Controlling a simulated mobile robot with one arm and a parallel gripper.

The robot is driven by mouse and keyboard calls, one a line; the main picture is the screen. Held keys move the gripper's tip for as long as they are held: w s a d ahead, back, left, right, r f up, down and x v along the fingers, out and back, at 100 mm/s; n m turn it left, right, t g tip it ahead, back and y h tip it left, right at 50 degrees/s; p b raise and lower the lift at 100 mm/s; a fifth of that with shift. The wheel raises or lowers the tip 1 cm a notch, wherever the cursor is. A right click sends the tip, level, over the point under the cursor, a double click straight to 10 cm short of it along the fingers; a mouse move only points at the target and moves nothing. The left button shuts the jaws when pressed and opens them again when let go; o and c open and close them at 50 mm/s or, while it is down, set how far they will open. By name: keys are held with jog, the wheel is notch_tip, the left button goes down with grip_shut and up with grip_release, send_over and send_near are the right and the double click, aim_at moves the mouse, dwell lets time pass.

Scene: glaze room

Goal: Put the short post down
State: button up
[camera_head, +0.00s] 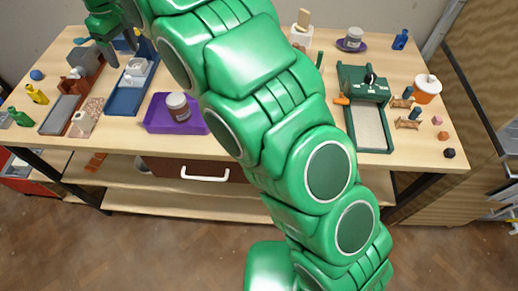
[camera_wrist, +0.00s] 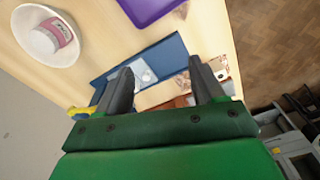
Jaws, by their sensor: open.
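My gripper (camera_head: 122,48) is at the far left of the table, above the area by the blue tray. In the wrist view its two dark fingers are spread apart, with nothing between them (camera_wrist: 162,72). The blue tray (camera_head: 122,101) holds a white object (camera_head: 138,68), and the tray also shows beyond the fingers in the wrist view (camera_wrist: 165,55). I cannot pick out for sure which thing is the short post. A small yellow item (camera_wrist: 80,112) lies beside the left finger in the wrist view, partly hidden.
A purple tray (camera_head: 158,126) with a jar (camera_head: 177,104) stands right of the blue tray. A grey and brown device (camera_head: 62,108) and small bottles crowd the left edge. My arm hides the table's middle.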

jog(key=s+d+r+m, duration=0.2)
jog(key=d, duration=0.9)
jog(key=s+d+r+m, duration=0.1)
jog(key=d+m, duration=0.2)
jog(key=d, duration=0.9)
jog(key=s+d+r+m, duration=0.2)
jog(key=d, duration=0.9)
jog(key=s+d+f+m+g, duration=0.1)
jog(key=s+d+f+m, duration=0.2)
jog(key=s+d, duration=0.7)
jog(key=s+d+f+m, duration=0.4)
jog(key=s+d, duration=0.6)
jog(key=s, duration=0.6)
jog(key=shift+s+g+h, duration=0.15)
jog(key=shift+g+h, duration=0.15)
jog(key=shift+g, duration=0.1)
